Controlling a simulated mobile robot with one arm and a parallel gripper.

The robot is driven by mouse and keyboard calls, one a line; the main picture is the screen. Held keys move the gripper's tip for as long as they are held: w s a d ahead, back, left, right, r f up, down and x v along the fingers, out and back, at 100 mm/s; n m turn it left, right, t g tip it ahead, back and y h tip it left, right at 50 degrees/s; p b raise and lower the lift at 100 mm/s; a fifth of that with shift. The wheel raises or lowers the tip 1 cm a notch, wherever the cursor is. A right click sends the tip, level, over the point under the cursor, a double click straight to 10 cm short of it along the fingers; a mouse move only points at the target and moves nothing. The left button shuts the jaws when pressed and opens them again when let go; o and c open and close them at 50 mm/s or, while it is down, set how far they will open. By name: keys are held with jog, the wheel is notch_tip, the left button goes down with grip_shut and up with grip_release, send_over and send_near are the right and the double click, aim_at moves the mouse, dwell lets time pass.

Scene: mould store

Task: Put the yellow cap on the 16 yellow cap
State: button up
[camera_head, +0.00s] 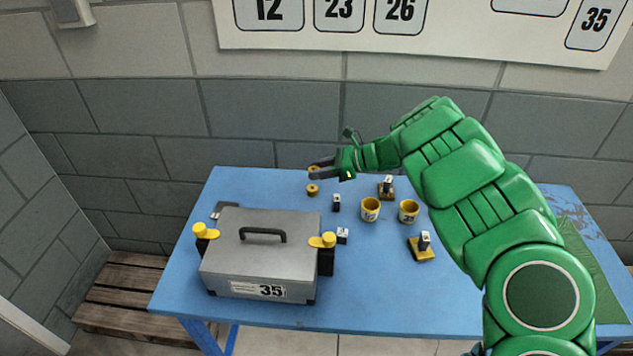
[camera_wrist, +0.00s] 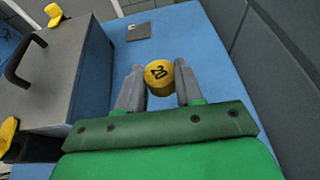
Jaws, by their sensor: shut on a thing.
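My gripper (camera_head: 322,172) is at the back of the blue table, above its surface, pointing left. It is shut on a small round yellow cap (camera_head: 313,169). In the wrist view the same cap (camera_wrist: 160,74) sits between the two grey fingers, with a dark number, apparently 23, on its face. Another small yellow piece (camera_head: 312,190) shows just below the gripper in the head view, seemingly on the table; its number cannot be read. I cannot make out a 16 on any yellow piece.
A grey case (camera_head: 262,262) marked 35, with yellow-topped black side pieces, stands front left. Two yellow cups (camera_head: 370,209) (camera_head: 409,211), small black-and-white blocks (camera_head: 336,202) (camera_head: 342,236) and two yellow-based pieces (camera_head: 386,188) (camera_head: 422,248) stand on the blue table (camera_head: 250,182). A wall chart (camera_head: 450,45) hangs behind.

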jog(key=shift+w+a+f, duration=0.2)
jog(key=shift+w+f, duration=0.45)
jog(key=shift+f, duration=0.2)
jog(key=shift+w+a+f, duration=0.2)
jog(key=shift+w+f, duration=0.45)
jog(key=shift+f, duration=0.15)
jog(key=shift+w+a+f, duration=0.2)
jog(key=shift+w+f, duration=0.45)
jog(key=shift+f, duration=0.2)
jog(key=shift+w+a+f, duration=0.1)
jog(key=shift+w+f, duration=0.25)
jog(key=shift+f, duration=1.55)
jog(key=shift+f, duration=0.1)
jog(key=o, duration=1)
jog(key=v, duration=1.2)
